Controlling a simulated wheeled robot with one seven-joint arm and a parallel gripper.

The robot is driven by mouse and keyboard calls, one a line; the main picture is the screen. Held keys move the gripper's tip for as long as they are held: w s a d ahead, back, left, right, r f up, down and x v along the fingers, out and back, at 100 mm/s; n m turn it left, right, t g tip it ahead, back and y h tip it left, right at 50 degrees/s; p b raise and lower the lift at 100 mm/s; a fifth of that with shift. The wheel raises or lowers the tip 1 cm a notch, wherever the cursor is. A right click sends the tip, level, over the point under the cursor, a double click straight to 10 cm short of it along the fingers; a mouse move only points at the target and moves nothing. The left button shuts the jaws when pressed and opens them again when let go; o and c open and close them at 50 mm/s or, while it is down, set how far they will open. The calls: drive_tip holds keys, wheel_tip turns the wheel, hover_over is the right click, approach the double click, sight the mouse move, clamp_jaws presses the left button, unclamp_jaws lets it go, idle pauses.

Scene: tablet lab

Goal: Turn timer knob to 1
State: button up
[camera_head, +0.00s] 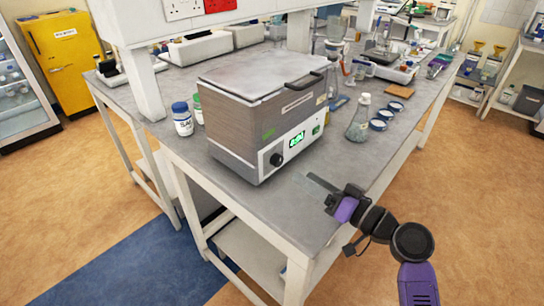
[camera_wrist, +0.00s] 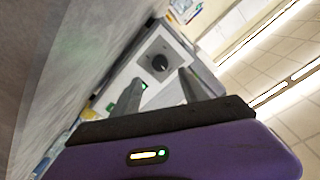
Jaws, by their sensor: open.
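The grey metal box with a lid (camera_head: 235,125) stands on the bench, and its white front panel faces right and toward me. A round black knob (camera_head: 276,160) is at the lower left of that panel, left of a lit green display (camera_head: 297,140). In the wrist view the knob (camera_wrist: 160,63) shows ahead, between and beyond the two fingertips. My gripper (camera_head: 318,184) is over the bench in front of the panel, to the right of the knob. The gripper (camera_wrist: 160,76) is open, empty and apart from the knob. The knob's marks are too small to read.
A white jar with a blue lid (camera_head: 182,119) stands left of the box. A glass flask (camera_head: 358,122) and several blue-rimmed dishes (camera_head: 378,124) are to its right. A shelf post (camera_head: 146,85) rises behind the jar. The bench top (camera_head: 300,205) in front of the panel is clear.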

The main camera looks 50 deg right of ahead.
sight(280, 162)
drive_tip(key=w+p, duration=0.1)
drive_tip(key=w, duration=0.6)
drive_tip(key=shift+w+r+p, duration=0.1)
drive_tip(key=shift+w+p, duration=0.1)
drive_tip(key=shift+p, duration=0.2)
drive_tip(key=shift+w, duration=0.4)
clamp_jaws()
